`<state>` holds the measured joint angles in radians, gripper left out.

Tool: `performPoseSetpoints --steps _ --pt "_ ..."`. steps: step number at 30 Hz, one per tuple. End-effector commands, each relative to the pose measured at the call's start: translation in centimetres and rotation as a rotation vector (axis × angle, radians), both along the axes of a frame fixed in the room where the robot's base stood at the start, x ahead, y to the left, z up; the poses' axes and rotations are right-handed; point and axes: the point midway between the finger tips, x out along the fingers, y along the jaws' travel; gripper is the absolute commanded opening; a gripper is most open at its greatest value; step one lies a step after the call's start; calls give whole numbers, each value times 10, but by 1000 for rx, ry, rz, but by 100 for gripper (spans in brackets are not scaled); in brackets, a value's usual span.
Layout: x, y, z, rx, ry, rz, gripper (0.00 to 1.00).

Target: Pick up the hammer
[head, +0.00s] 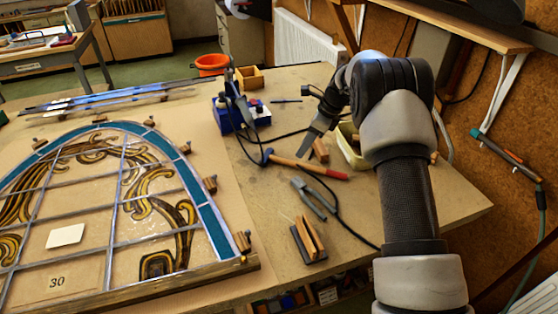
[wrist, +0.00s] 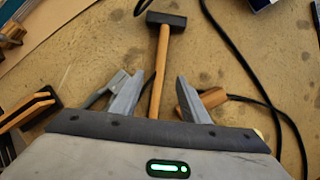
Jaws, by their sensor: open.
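The hammer lies on the workbench in the head view, with a dark blue head (head: 266,157) and a wooden handle (head: 300,166) that ends in red at the right. In the wrist view its dark head (wrist: 166,19) is at the top and its handle (wrist: 161,60) runs down between my fingers. My gripper (wrist: 159,76) is open, one finger on each side of the handle. In the head view my gripper (head: 308,150) hangs over the bench close to the handle. The handle's lower end is hidden behind the gripper body in the wrist view.
Grey pliers (head: 314,199) and wooden blocks on a dark base (head: 308,240) lie nearer the front. A small wood block (head: 320,150) and a pale yellow bin (head: 347,143) are close to my gripper. Black cable crosses the bench. The leaded panel (head: 105,210) fills the left.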

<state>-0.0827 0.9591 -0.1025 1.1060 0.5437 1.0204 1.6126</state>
Motion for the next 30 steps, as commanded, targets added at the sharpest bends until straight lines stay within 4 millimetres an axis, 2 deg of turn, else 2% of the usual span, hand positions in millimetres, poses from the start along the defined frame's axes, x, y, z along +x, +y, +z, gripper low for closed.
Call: performPoseSetpoints --steps 3,11,18,27,30 --pt "2 6 -15 0 0 0 41" --pt "3 13 -33 -1 1 1 41" --pt "6 24 -65 -1 0 2 41" --pt "8 26 -71 -2 -2 1 41" --pt "7 26 -71 -1 -1 1 26"
